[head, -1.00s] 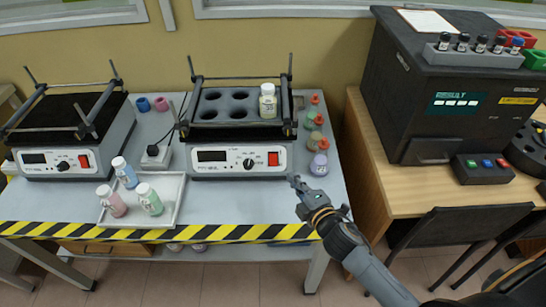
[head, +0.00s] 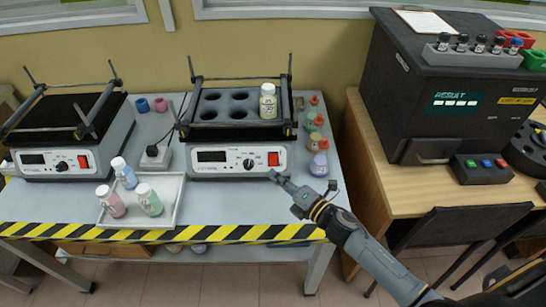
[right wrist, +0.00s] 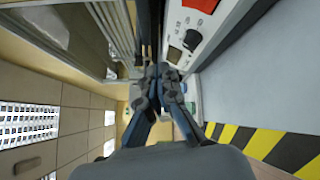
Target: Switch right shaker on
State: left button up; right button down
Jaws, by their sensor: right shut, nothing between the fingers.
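The right shaker (head: 235,158) stands on the grey table in the head view. Its front panel has a dark display (head: 211,156), a black knob (head: 248,163) and a red switch (head: 273,159). One labelled bottle (head: 267,105) stands in its holed rack. My right gripper (head: 275,177) is shut and empty, with its tips just below and in front of the red switch; I cannot tell whether they touch the panel. The shut fingers also show in the right wrist view (right wrist: 160,72), beside the white panel (right wrist: 212,28). My left gripper is not in view.
A white tray (head: 172,216) with several bottles sits in front. More bottles (head: 319,164) stand right of the right shaker. A black analyser (head: 450,90) stands on the wooden desk (head: 410,190).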

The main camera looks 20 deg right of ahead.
aim_at(273, 160)
jog(key=w+d+f+b, duration=0.2)
jog(key=w+b, duration=0.1)
jog(key=w, duration=0.4)
jog(key=shift+f+b, duration=0.35)
jog(key=shift+w, duration=0.1)
dwell(1.0)
jog(key=shift+w+d+f, duration=0.15)
jog(key=shift+w+f, duration=0.05)
jog(key=shift+w, duration=0.15)
